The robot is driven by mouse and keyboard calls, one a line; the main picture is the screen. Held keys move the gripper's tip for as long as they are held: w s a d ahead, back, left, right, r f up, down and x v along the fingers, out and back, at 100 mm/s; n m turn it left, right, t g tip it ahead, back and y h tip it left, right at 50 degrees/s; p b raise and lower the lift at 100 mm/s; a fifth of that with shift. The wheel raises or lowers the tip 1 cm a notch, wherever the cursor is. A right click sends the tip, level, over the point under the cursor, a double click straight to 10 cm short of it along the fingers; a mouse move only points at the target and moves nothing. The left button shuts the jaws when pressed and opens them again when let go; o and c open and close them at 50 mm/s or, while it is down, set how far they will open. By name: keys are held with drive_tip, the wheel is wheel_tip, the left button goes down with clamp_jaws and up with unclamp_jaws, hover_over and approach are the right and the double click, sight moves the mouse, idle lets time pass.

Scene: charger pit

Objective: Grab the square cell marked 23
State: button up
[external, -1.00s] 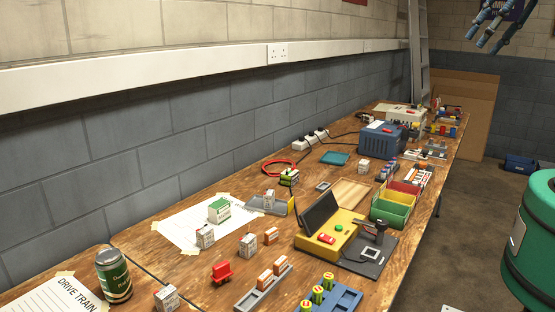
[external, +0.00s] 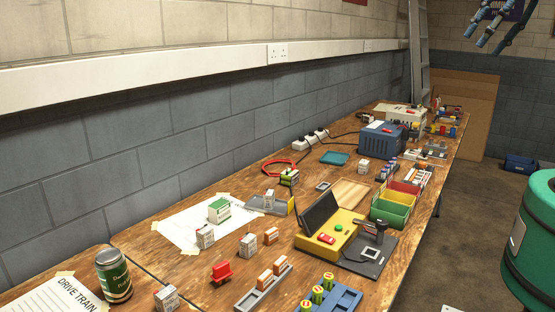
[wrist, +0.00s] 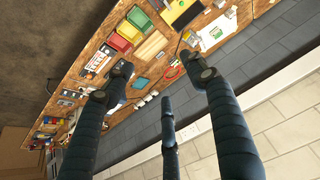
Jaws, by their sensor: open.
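Several small white square-sided cells with printed labels stand on the wooden bench. One cell (external: 205,237) is at the paper's front edge, one (external: 248,246) is right of it, and one (external: 166,298) is near the front. Another cell (external: 268,199) is at the grey tray, and one (external: 363,166) is farther back. The number 23 is not legible on any of them. My gripper (external: 484,36) hangs high at the top right, far from the cells. In the wrist view my gripper (wrist: 160,85) has its dark fingers spread and empty above the bench.
A green-topped box (external: 219,211) stands on the paper. A green drum (external: 530,240) stands at right. The air around my gripper is clear.

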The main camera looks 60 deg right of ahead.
drive_tip(key=w+a+b, duration=0.2)
drive_tip(key=w+a, duration=0.2)
drive_tip(key=w, duration=1.3)
drive_tip(key=g+b, duration=0.1)
drive_tip(key=b, duration=0.3)
hover_over(203, 229)
drive_tip(key=s, duration=0.5)
wheel_tip(203, 229, down, 39)
drive_tip(key=shift+s+f, duration=0.1)
drive_tip(key=shift+s, duration=0.05)
drive_tip(key=shift+f, duration=0.1)
drive_tip(key=shift+b+x, duration=0.75)
drive_tip(key=shift+x, duration=3.45)
